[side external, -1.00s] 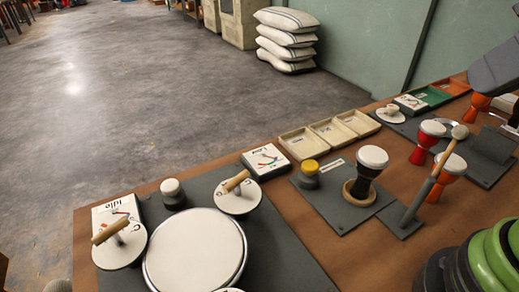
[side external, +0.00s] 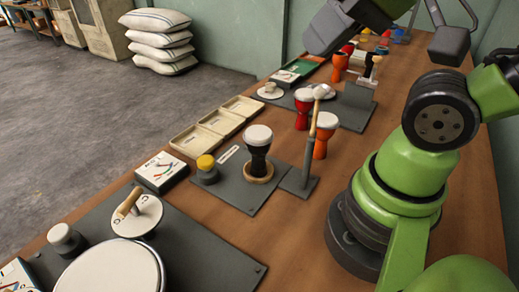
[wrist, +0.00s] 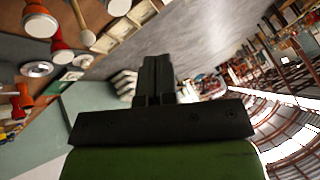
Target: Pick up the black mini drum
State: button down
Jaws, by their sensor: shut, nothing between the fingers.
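The black mini drum (side external: 257,158) has a white head and stands upright in a wooden ring (side external: 257,178) on a grey mat (side external: 236,193) in the side external view. My gripper (wrist: 157,65) shows in the wrist view with its dark fingers together and nothing between them. It points away from the table, toward the floor and the room. In the side external view my arm's dark end is high at the top, above and behind the black drum and apart from it. I cannot make out the fingertips there.
A red drum (side external: 302,113), an orange drum (side external: 321,145) and an upright mallet on a stand (side external: 309,150) are right of the black drum. A yellow-topped jar (side external: 206,170) is to its left. Shallow trays (side external: 220,122) line the table edge.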

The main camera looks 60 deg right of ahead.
dwell(0.4)
jog(key=shift+c, duration=0.6)
grip_release()
jog(key=n+g+h, duration=0.5)
jog(key=n+h, duration=0.1)
jog(key=n, duration=2.1)
send_near(258, 134)
jog(key=f, duration=0.1)
jog(key=x, duration=0.4)
jog(key=shift+w+d+f, duration=0.1)
jog(key=shift+w, duration=0.1)
jog(key=shift+x, duration=2.9)
